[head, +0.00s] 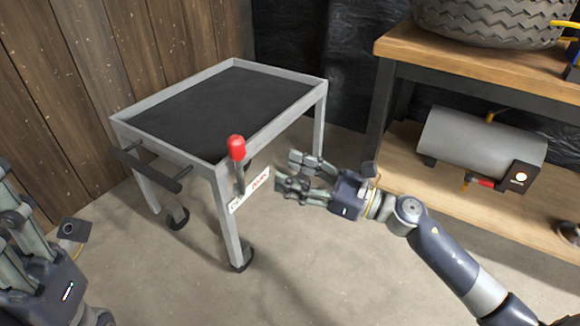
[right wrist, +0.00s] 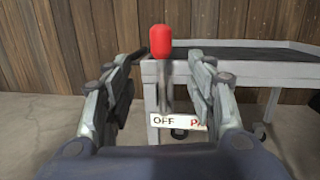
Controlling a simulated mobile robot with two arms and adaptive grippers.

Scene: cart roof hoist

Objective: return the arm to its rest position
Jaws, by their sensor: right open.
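My right gripper (head: 292,176) is open and empty, held in front of the cart's near corner. In the right wrist view its two fingers (right wrist: 164,82) stand apart, with a red-knobbed lever (right wrist: 161,45) seen between them. The lever (head: 236,150) stands upright at the corner of the grey cart (head: 170,155), apart from the fingers in the head view. A white label (head: 250,190) below it reads OFF, with more red lettering partly hidden in the wrist view. My left gripper (head: 20,240) is partly in view at the lower left; its fingertips are cut off by the picture's edge.
A wooden workbench (head: 480,60) with a tyre (head: 480,20) on top and a grey tank (head: 480,145) on its lower shelf stands at the right. The cart's black top (head: 225,105) is empty. Concrete floor (head: 320,270) is clear in front.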

